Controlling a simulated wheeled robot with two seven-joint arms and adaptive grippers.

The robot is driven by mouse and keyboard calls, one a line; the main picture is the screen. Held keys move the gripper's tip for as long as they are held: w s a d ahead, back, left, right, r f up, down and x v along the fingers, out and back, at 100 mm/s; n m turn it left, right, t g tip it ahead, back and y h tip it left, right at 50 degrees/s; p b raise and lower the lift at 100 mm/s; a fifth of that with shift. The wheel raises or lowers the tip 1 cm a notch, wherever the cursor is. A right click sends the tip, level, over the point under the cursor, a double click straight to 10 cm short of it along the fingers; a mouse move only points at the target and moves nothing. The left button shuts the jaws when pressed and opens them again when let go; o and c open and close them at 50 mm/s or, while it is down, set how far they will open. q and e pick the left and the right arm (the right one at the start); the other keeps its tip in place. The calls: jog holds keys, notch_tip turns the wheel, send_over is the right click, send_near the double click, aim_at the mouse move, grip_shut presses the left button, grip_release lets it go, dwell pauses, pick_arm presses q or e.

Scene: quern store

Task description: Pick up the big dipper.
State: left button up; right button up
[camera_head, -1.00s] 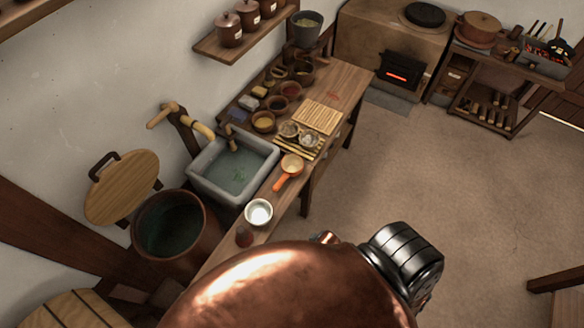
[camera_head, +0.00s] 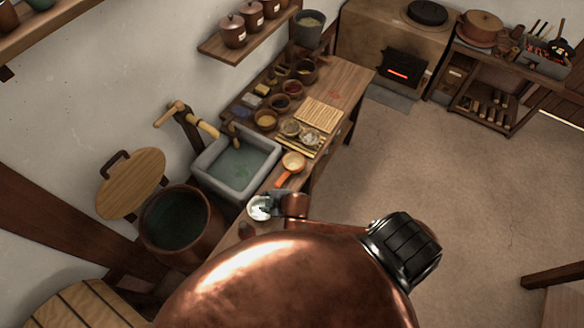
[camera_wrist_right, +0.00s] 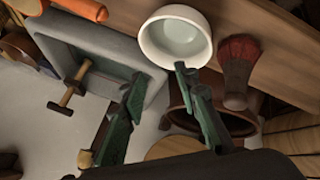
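A dipper with an orange handle and a pale round bowl (camera_head: 293,163) lies on the wooden counter, right of the sink; I take it for the big dipper. My right gripper (camera_head: 272,200) is over the counter's near part, beside the white bowl and nearer to me than the dipper. In the wrist view its two green-padded fingers (camera_wrist_right: 158,76) are apart with nothing between them, the tips just below the white bowl in the picture. My left gripper is not in view.
The white bowl (camera_head: 259,208) and a dark red brush (camera_wrist_right: 238,72) stand near my right gripper. The grey sink (camera_head: 212,186) and a big copper vat (camera_head: 150,228) are to the left. Small bowls (camera_head: 266,120) and a slatted mat (camera_head: 318,115) lie beyond. Open floor is at right.

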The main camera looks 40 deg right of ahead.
jog(key=w+n, duration=0.2)
jog(key=n, duration=0.2)
jog(key=n+g, duration=0.1)
jog(key=n, duration=0.5)
send_near(280, 183)
jog(key=d+x, duration=0.1)
jog(key=x, duration=0.7)
jog(key=a+p+x, duration=0.1)
jog(key=x, duration=0.2)
jog(key=shift+s, duration=0.15)
jog(key=shift+w+f, duration=0.25)
jog(key=shift+f, duration=0.05)
jog(key=shift+c, duration=0.7)
grip_shut()
